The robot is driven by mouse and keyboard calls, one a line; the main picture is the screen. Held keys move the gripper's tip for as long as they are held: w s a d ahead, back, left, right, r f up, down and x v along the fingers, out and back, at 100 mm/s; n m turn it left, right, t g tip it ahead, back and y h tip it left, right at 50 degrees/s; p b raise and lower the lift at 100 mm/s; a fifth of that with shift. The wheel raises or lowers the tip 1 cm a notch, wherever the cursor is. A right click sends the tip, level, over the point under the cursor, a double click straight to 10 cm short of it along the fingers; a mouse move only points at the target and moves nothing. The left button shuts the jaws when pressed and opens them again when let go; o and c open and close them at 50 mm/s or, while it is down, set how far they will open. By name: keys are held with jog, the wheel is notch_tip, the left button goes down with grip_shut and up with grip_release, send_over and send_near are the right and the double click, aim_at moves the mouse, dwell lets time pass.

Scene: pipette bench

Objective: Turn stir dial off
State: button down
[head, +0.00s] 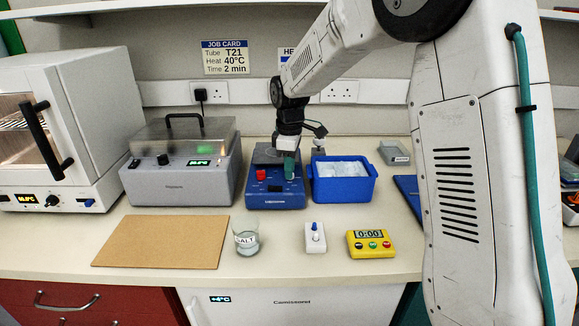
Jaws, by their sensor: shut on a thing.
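A blue bench unit (276,200) with a grey top stands at the middle of the bench. A red knob (261,174) sits on the left of its front panel. My gripper (289,176) reaches down from above to the right side of that panel, level with the red knob. Its teal end is shut there, on what appears to be the stir dial. The dial itself is hidden by my gripper, so its pointer and setting cannot be read.
A blue ice tub (343,188) stands close on the right of the unit, and a grey lidded machine (180,185) on the left. A brown board (160,242) lies front left.

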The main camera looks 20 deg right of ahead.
jog(key=shift+r+n, duration=0.1)
jog(key=shift+n, duration=1)
jog(key=c, duration=1.2)
grip_release()
jog(key=shift+c, duration=0.2)
notch_tip(320, 180, up, 8)
jog(key=shift+f, duration=0.15)
